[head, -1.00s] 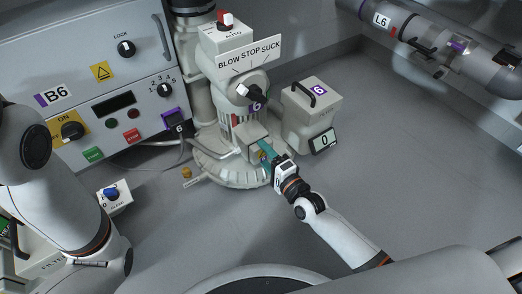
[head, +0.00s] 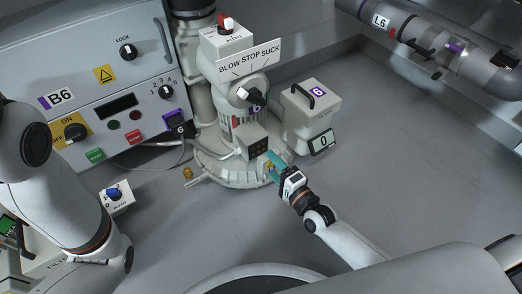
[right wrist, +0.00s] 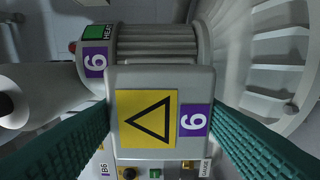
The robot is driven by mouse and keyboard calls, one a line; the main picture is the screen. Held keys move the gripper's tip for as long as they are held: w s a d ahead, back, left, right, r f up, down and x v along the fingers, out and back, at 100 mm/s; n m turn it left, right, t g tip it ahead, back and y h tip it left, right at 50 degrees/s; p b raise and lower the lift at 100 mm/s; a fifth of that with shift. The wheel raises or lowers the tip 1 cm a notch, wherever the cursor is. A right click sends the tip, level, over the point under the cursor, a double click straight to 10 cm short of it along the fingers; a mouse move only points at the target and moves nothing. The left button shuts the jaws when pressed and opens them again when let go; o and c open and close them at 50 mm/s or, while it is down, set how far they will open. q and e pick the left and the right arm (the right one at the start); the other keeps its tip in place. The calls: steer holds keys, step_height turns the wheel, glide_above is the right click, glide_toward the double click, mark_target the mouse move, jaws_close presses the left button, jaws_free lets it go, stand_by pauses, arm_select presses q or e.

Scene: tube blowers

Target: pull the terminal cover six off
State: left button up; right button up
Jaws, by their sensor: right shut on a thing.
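Terminal cover six is a light grey box-shaped cover (right wrist: 160,78) with a yellow warning triangle label and a purple 6 label. It fills the middle of the right wrist view, between the two teal fingers. My right gripper (head: 272,164) is shut on it, just in front of the terminal box (head: 256,143) on the blower. In the head view the fingers mostly hide the cover. The box's dark face with its terminals is bare, and the cover is apart from it. My left arm shows at the left, but its gripper is not in view.
The blower with the BLOW STOP SUCK plate (head: 250,57) stands behind the terminal box on a round base. The floor to the right is clear.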

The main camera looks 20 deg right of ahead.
steer(key=shift+p+v, duration=0.3)
steer(key=shift+v, duration=0.7)
